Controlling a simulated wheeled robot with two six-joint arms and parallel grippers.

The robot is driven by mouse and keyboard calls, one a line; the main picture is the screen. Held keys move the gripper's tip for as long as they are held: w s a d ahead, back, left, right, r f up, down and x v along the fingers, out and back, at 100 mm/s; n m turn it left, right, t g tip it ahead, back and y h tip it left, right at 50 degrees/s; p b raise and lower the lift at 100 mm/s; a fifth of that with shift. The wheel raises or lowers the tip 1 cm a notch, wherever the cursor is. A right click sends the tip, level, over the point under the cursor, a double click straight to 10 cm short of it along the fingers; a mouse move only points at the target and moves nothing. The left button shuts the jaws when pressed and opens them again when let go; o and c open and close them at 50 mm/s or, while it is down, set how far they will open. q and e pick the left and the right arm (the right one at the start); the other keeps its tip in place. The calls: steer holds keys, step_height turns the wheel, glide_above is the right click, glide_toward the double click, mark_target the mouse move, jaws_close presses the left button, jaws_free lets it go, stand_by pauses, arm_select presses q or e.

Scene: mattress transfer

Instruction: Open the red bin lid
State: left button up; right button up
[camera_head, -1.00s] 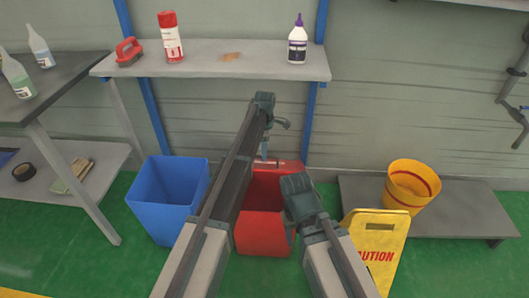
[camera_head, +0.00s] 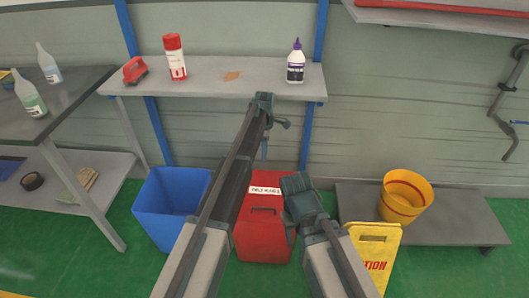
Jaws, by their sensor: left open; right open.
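The red bin (camera_head: 262,240) stands on the green floor below the wall shelf. Its lid (camera_head: 258,203) looks closed, with a white label and a dark handle slot showing. My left arm covers the bin's left side and my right gripper covers part of its right side. My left gripper (camera_head: 270,140) is open and empty, above the back of the bin in the picture. My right gripper (camera_head: 291,232) is open at the bin's right edge; its fingers are mostly hidden and I cannot tell whether they touch the bin.
A blue bin (camera_head: 165,210) stands left of the red one. A yellow caution sign (camera_head: 376,250) is at right, by a low grey platform (camera_head: 460,215) bearing a yellow bucket (camera_head: 404,197). The wall shelf (camera_head: 215,82) holds bottles and a brush.

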arm_select(q)
steer(key=r+p, duration=0.2)
steer(key=r, duration=0.1)
steer(key=r+p, duration=0.2)
steer(key=shift+w+r+p, duration=0.2)
steer(key=shift+r+p, duration=0.1)
steer(key=shift+r, duration=0.1)
steer(key=s+r+m+p, duration=0.2)
steer(key=s+m, duration=0.5)
steer(key=s, duration=0.5)
steer(key=s+r+m+p, duration=0.3)
steer(key=s+m, duration=0.4)
steer(key=s, duration=0.5)
steer(key=s+r+m+y+p, duration=0.1)
steer(key=s+r+m+p, duration=0.2)
steer(key=s+m, duration=0.4)
steer(key=s, duration=0.5)
steer(key=shift+s+d+m, duration=0.2)
steer(key=shift+s+m, duration=0.05)
steer(key=shift+m, duration=0.15)
